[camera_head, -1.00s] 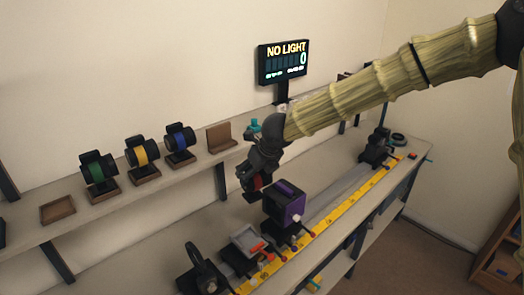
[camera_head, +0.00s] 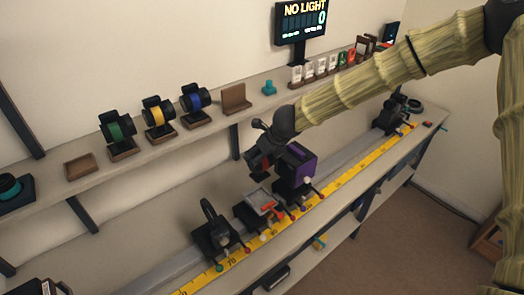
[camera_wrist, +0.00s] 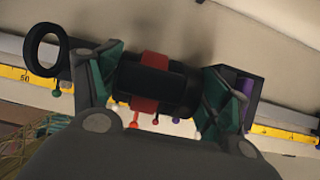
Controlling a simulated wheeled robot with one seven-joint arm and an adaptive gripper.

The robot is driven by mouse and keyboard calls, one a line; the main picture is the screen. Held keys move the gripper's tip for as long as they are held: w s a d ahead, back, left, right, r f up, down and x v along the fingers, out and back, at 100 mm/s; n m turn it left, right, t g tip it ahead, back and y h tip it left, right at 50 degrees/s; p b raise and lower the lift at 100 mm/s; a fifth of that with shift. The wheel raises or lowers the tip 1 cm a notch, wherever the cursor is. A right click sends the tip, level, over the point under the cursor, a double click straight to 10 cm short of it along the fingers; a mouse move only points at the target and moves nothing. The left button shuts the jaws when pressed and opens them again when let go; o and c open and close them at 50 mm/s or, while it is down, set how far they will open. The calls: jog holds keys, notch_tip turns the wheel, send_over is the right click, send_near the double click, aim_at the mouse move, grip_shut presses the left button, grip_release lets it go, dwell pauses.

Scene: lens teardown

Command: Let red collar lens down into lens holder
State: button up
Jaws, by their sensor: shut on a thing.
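My gripper (camera_head: 262,160) is shut on the red collar lens, a black barrel with a red band. The lens (camera_wrist: 155,88) lies crosswise between the two green-padded fingers in the wrist view; in the head view only a bit of red shows. I hold it above the rail, left of the purple box (camera_head: 301,163). On the rail below stand a grey square-topped mount with red parts (camera_head: 262,201) and a black ring on a stand (camera_head: 209,222). I cannot tell for sure which is the lens holder; the space under the lens is partly hidden.
A yellow scale (camera_head: 340,185) runs along the rail's front. The back shelf holds green (camera_head: 117,131), yellow (camera_head: 158,116) and blue (camera_head: 195,102) banded lenses on stands, and an empty wooden tray (camera_head: 81,167). A screen (camera_head: 301,20) reads NO LIGHT.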

aim_at(262, 175)
jog(key=shift+f+b, duration=3.6)
jog(key=shift+f, duration=0.55)
jog(key=shift+f+b, duration=0.55)
jog(key=shift+f, duration=0.25)
jog(key=shift+f+b, duration=0.8)
jog(key=shift+f, duration=0.6)
jog(key=o, duration=1.4)
jog(key=shift+c, duration=0.2)
